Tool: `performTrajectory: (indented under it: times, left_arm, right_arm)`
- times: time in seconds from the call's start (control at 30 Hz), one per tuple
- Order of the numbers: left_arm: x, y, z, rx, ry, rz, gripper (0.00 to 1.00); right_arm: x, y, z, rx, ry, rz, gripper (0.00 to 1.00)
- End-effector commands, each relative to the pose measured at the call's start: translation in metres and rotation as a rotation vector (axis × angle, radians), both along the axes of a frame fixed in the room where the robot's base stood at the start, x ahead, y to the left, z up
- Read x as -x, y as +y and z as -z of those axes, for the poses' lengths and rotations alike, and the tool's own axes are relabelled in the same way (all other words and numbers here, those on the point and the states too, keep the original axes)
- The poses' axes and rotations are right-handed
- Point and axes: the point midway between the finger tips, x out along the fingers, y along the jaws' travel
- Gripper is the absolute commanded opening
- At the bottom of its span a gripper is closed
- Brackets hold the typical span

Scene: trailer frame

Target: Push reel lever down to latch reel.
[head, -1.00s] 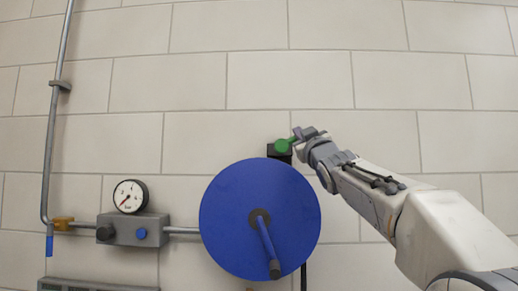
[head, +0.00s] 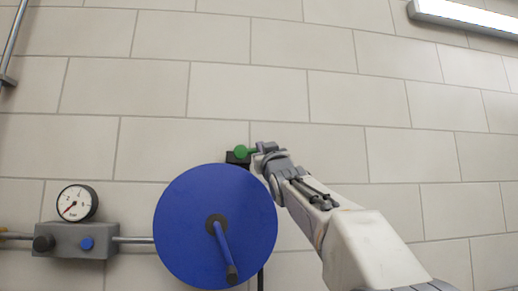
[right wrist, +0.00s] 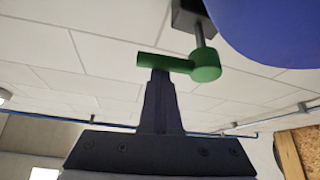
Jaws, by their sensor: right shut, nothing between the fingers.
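The green reel lever (head: 240,152) sits on a black block (head: 237,160) at the top of the blue reel (head: 180,228). Its arm points right, close to level, in the head view. My right gripper (head: 263,148) is shut and empty at the lever's free end. In the right wrist view the closed fingertips (right wrist: 160,74) meet the green lever's arm (right wrist: 165,63); whether they press on it I cannot tell. My left gripper is out of view.
A crank handle (head: 226,250) sticks out from the reel's front. A pressure gauge (head: 77,203) and a grey valve box (head: 76,240) with a pipe are at left. The wall above is clear, with a lamp (head: 465,16) at top right.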

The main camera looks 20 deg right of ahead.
Motion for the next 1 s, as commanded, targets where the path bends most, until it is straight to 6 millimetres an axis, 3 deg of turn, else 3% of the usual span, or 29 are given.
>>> performTrajectory:
  times: [0.57, 0.93, 1.0]
  left_arm:
    - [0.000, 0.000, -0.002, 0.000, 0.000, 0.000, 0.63]
    - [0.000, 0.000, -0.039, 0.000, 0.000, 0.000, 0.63]
    - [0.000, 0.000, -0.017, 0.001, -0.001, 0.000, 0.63]
  right_arm:
    - [-0.001, 0.000, -0.001, 0.000, 0.004, 0.000, 0.00]
    - [0.005, 0.007, -0.046, 0.000, 0.001, -0.004, 0.00]
    - [0.015, 0.009, -0.028, -0.001, 0.000, -0.003, 0.00]
